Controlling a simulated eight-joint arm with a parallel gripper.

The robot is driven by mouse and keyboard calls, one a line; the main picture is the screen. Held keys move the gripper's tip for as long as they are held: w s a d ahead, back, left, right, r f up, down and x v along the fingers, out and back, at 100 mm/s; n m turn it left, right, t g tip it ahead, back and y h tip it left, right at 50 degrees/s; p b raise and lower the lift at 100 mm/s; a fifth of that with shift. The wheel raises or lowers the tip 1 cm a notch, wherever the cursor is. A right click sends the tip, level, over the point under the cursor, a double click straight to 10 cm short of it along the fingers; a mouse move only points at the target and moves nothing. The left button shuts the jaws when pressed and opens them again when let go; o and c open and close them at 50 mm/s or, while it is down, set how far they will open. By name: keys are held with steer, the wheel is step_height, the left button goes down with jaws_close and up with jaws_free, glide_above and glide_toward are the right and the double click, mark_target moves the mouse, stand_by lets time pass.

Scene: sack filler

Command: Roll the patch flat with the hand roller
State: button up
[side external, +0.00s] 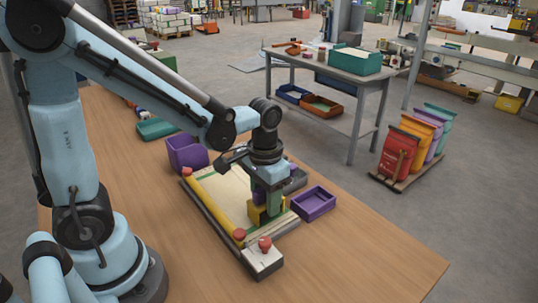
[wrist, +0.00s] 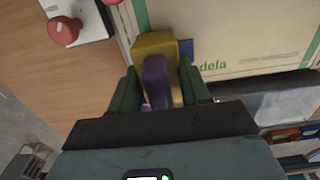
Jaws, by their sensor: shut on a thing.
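My gripper (side external: 268,198) is low over the near end of a cream sack (side external: 228,194) lying flat on the table. In the wrist view its green fingers (wrist: 158,82) are shut on the purple handle of a yellow tool, which looks like the hand roller (wrist: 154,46). The tool's yellow part also shows below the fingers in the side view (side external: 257,214). A dark blue patch (wrist: 187,49) lies on the sack right beside the yellow part, partly hidden by it. I cannot tell whether the tool touches the patch or sack.
A yellow bar (side external: 209,204) with red ends runs along the sack's left edge. A white block with a red knob (side external: 265,244) stands at the near end. Purple bins stand behind (side external: 187,153) and to the right (side external: 313,204). The table's right front is clear.

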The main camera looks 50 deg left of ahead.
steer(key=shift+a, duration=1.95)
step_height(320, 180, up, 7)
